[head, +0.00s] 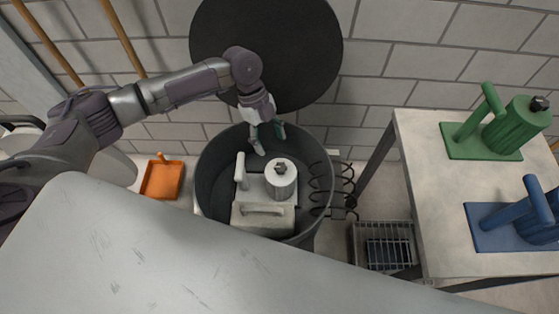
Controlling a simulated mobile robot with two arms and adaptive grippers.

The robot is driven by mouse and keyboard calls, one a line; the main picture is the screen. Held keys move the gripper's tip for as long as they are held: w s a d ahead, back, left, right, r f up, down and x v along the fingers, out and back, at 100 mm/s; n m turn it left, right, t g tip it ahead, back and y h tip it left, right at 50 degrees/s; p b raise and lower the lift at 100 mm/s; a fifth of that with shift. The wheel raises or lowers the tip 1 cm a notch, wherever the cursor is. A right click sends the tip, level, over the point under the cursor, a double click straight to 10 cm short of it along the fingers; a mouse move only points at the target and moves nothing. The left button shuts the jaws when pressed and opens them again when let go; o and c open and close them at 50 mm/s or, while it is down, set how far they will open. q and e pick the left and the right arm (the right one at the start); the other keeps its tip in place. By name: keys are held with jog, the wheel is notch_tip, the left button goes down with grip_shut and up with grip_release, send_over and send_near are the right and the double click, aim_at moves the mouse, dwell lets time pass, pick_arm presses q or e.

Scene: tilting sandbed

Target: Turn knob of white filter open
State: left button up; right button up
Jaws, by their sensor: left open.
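The white filter (284,188) is a white cylinder on a pale base, standing inside a dark round bin (216,165). A white upright handle (240,168) stands at its left. The dark knob (280,167) sits on top of the cylinder. My left gripper (267,146) is open and empty, pointing down at the bin's back, behind and a little left of the knob. The gripper appears apart from the knob. My right gripper does not show.
A table (425,200) at right holds a green filter (510,127) and a blue filter (535,216). An orange dustpan (162,179) lies left of the bin. A wire basket (383,240) stands right of it. A large grey surface (140,260) covers the foreground. A block wall stands behind.

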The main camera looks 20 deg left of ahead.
aim_at(280, 167)
pick_arm(q)
jog(key=x, duration=0.7)
jog(key=shift+d+f, duration=0.2)
jog(key=shift+f, duration=0.15)
jog(key=shift+s+d+f, duration=0.1)
jog(key=shift+d+f, duration=0.05)
jog(key=shift+f, duration=0.35)
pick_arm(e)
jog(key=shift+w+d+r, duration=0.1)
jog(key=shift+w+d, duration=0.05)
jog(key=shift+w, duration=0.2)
